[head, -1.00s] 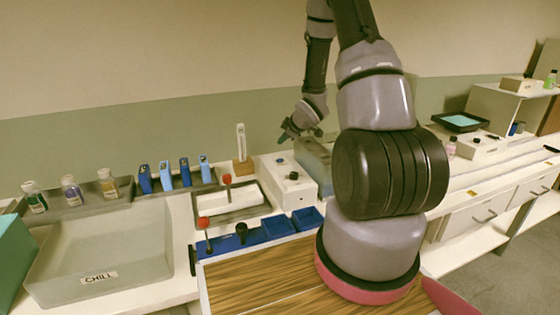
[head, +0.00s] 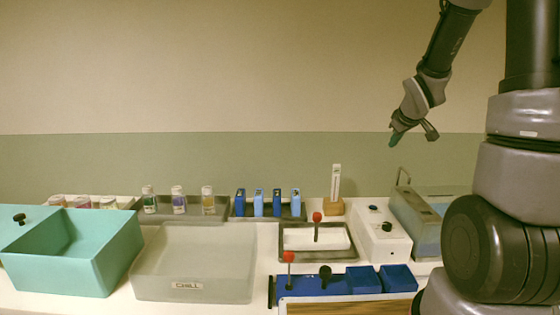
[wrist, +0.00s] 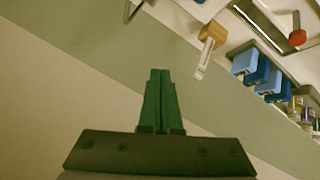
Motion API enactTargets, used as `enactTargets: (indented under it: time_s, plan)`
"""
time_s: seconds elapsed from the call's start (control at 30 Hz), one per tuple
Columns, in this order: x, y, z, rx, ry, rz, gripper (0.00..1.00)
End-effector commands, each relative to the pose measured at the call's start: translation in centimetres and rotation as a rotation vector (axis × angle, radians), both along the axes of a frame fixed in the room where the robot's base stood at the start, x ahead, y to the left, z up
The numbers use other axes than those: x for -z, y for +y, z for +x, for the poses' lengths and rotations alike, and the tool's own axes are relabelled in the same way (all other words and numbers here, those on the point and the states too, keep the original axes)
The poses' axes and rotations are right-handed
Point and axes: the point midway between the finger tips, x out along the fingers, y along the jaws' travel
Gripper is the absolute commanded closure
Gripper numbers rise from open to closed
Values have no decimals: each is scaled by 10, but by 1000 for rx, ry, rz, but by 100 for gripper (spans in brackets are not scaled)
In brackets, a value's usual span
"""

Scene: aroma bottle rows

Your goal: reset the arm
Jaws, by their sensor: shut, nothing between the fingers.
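My gripper (head: 393,141) is raised high in front of the wall, above the right part of the bench in the head view. Its green fingers (wrist: 158,100) are together and empty in the wrist view. My arm comes down from the top right and hides part of the bench's right end. Nothing touches the gripper.
Below stand a white box with a knob (head: 383,238), a grey-walled bath (head: 421,213), a thermometer on a wooden block (head: 334,207), blue bottles (head: 259,205), small glass bottles (head: 179,200), a CHILL bin (head: 194,262) and a teal bin (head: 90,260). The air around the gripper is free.

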Motion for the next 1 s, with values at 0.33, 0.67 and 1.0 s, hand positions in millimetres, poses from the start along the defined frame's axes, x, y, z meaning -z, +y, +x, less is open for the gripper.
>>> enactTargets:
  time_s: [0.33, 0.67, 1.0]
  plan:
    - [-110, 43, -120, 329, 22, 312, 100]
    - [-151, 99, -242, 504, 110, 648, 100]
    - [-155, 116, -276, 538, 156, 742, 100]
